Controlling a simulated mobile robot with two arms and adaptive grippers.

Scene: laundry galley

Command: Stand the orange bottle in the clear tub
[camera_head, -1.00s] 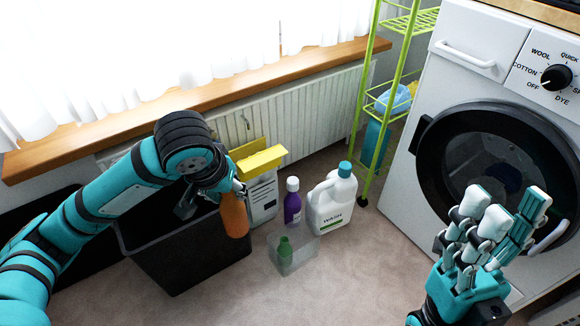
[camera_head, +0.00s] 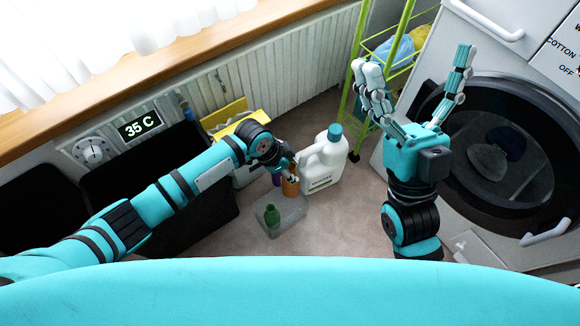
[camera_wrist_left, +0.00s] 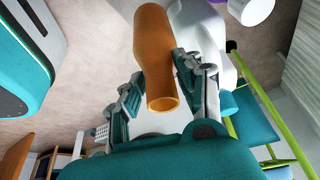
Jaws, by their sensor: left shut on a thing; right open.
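My left gripper (camera_head: 284,165) is shut on the orange bottle (camera_head: 291,187). In the head view the bottle is upright, at the far right edge of the clear tub (camera_head: 297,212); I cannot tell whether its base is above the tub or beyond it. In the left wrist view the orange bottle (camera_wrist_left: 152,50) lies between the fingers (camera_wrist_left: 160,85). A green bottle (camera_head: 271,215) stands in the tub's left part. My right gripper (camera_head: 415,85) is open and empty, raised in front of the washing machine.
A white jug (camera_head: 325,162) stands close right of the orange bottle. A purple bottle (camera_head: 277,179) is partly hidden behind my gripper. A black bin (camera_head: 205,215) is left, under my left arm. A green rack (camera_head: 359,105) stands behind. Carpet right of the tub is clear.

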